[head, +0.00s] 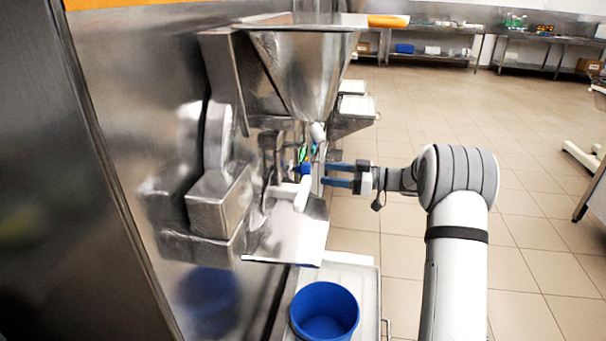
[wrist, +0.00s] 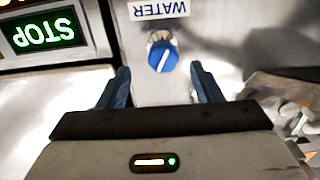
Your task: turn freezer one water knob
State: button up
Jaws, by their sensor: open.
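The water knob (wrist: 163,56) is a round blue knob with a white pointer line, on a steel panel under a "WATER" label (wrist: 159,9) in the wrist view. Its pointer line is tilted from upright. In the head view, a small blue knob (head: 306,168) shows on the freezer front, left of my gripper (head: 338,175). My gripper, also in the wrist view (wrist: 158,80), is open, with one blue finger on each side of the knob's line. The fingers look apart from the knob; the exact depth gap is hard to judge.
A lit green "STOP" display (wrist: 45,32) is left of the knob in the wrist view. In the head view, a steel hopper (head: 305,70) rises above, a white handle (head: 302,193) is close by, and a blue bucket (head: 325,312) stands below.

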aim_at(306, 171)
jog(key=x, duration=0.7)
jog(key=shift+s+a+r, duration=0.1)
jog(key=shift+a+r, duration=0.05)
jog(key=shift+a, duration=0.15)
